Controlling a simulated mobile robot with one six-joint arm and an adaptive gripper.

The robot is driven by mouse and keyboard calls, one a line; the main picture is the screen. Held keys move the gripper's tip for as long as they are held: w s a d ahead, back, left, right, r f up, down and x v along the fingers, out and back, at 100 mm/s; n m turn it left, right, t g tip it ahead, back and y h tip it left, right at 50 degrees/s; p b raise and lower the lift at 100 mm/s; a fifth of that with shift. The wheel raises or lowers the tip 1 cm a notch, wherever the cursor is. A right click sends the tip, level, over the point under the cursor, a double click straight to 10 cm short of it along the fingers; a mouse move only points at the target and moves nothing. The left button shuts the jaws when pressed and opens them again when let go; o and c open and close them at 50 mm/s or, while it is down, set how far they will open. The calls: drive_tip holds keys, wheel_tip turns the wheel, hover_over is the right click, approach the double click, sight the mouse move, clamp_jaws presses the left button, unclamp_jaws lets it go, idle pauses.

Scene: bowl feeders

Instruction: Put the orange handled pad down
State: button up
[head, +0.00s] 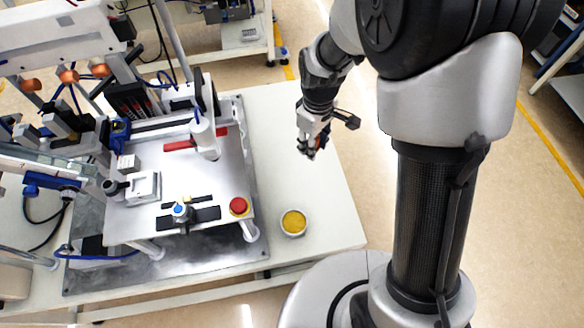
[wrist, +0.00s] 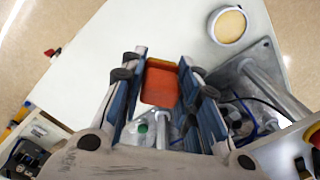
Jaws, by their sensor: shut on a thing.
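My gripper (head: 310,150) hangs over the bare right part of the white table, to the right of the machine plate in the head view. In the wrist view my gripper (wrist: 164,72) is shut on the orange handled pad (wrist: 160,87), which sits between the two fingers. The pad shows an orange-red face with a yellowish edge at the far end. Its handle is hidden or cannot be made out. In the head view the pad is mostly hidden by the fingers. It appears to be held above the table top, with the height unclear.
The white table (head: 283,120) is clear under and around my gripper. A white bowl with yellow contents (head: 293,223) stands near the front right corner; it also shows in the wrist view (wrist: 229,25). The machine plate (head: 225,190) with a red button (head: 238,206) is on the left.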

sight(279, 188)
drive_tip(key=s+a+n+p, duration=0.2)
drive_tip(key=a+n, duration=0.8)
drive_tip(key=f+b, duration=0.2)
drive_tip(key=f, duration=0.8)
drive_tip(key=f+b, duration=0.2)
drive_tip(key=f, duration=0.7)
drive_tip(key=shift+w+d+f+b, duration=0.2)
drive_tip(key=shift+f+b, duration=0.2)
drive_tip(key=shift+f, duration=0.2)
drive_tip(key=o, duration=0.9)
drive_tip(key=shift+o, duration=0.2)
drive_tip(key=shift+r, duration=0.1)
